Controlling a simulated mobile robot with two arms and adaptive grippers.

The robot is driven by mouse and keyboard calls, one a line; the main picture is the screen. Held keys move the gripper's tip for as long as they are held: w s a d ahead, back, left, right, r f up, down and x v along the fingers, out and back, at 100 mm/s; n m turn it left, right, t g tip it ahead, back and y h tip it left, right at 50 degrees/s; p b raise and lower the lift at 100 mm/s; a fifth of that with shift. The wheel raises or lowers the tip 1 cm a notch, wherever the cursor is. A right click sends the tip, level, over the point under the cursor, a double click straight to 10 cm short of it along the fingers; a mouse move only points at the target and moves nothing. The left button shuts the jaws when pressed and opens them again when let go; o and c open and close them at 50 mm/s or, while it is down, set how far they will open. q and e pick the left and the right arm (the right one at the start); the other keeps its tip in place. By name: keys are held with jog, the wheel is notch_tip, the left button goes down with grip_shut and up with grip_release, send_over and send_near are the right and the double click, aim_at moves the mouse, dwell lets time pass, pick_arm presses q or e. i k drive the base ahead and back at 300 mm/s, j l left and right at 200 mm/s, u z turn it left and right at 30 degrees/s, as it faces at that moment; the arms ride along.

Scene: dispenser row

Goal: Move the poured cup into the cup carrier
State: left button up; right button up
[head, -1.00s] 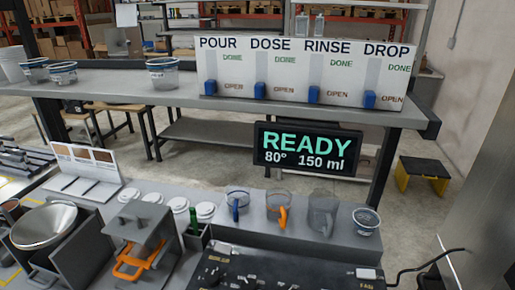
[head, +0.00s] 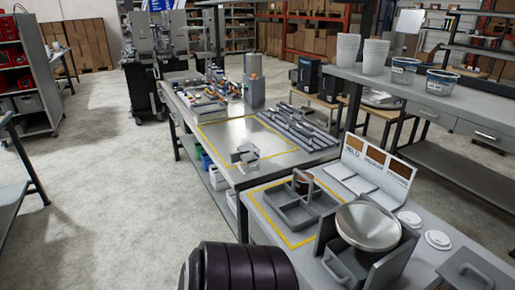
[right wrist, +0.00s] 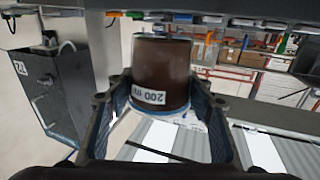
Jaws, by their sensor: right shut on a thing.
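The cup (right wrist: 160,75) fills the middle of the right wrist view. It is clear with dark brown contents, a white "200 ml" label and a bluish rim at the lower side of the picture. My right gripper (right wrist: 161,101) is shut on it, one finger on each side. In the head view a grey cup carrier (head: 273,215) with compartments and an upright handle sits inside a yellow outline on the near bench. A brown cup-like thing (head: 302,185) shows at the handle; I cannot tell if it stands in a compartment. Neither gripper is clearly visible in the head view.
Right of the carrier are a metal bowl (head: 368,226) on a grey stand, a sample board (head: 379,162) and white lids (head: 438,239). Behind, a metal table (head: 226,138) holds grey bars (head: 297,128). Cups and tubs (head: 404,70) stand on a shelf at right.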

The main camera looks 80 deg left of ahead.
aim_at(297, 217)
jog(key=k+j+u, duration=0.1)
jog(key=j, duration=0.5)
jog(key=k+j+u, duration=0.1)
jog(key=j, duration=0.5)
jog(key=k+j+u, duration=0.1)
jog(key=j, duration=0.5)
jog(key=k+j+u, duration=0.1)
jog(key=j, duration=0.5)
jog(key=k, duration=0.1)
